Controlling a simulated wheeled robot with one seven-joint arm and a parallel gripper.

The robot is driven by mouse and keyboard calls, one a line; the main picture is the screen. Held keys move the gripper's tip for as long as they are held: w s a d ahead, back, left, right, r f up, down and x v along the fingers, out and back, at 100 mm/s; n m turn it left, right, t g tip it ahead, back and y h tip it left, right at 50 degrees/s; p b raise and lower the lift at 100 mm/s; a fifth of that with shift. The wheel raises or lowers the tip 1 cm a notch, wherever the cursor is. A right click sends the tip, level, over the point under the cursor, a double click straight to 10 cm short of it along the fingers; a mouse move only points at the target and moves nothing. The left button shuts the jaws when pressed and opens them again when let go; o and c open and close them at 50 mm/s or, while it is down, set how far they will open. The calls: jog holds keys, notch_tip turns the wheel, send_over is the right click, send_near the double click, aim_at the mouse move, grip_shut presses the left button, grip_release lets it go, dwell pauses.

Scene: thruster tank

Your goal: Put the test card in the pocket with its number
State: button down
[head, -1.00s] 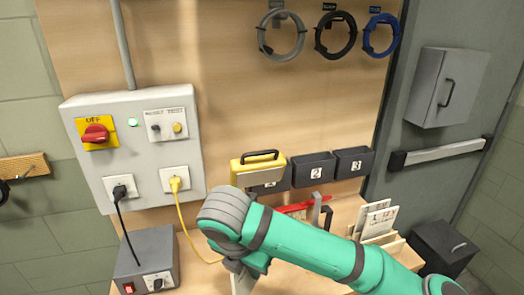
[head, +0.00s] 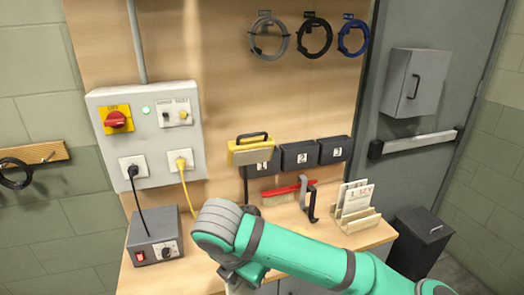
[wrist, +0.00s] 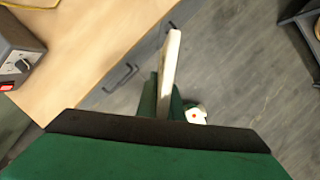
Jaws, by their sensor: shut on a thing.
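My gripper (wrist: 165,100) is shut on a thin pale card (wrist: 171,62), seen nearly edge-on in the wrist view. The card's face and any number on it cannot be read. In the head view my arm hides most of the gripper, low in the middle, in front of the bench. Three dark numbered pockets hang on the wooden panel: pocket 1 (head: 262,169), pocket 2 (head: 300,159) and pocket 3 (head: 337,150). A yellow case (head: 249,152) with a black handle covers the upper part of pocket 1. The gripper is well apart from the pockets.

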notch_tip(320, 180, down, 42)
jog(key=d+m+g+y, duration=0.1)
jog(key=m+g, duration=0.5)
jog(key=m, duration=2.3)
jog(key=shift+w+d+r+y, duration=0.25)
jog(key=shift+d+y, duration=0.15)
jog(key=shift+d, duration=0.25)
jog(key=shift+s+d, duration=0.2)
jog(key=shift+d, duration=0.05)
jog(key=shift+d+f, duration=0.1)
jog(key=shift+d, duration=0.05)
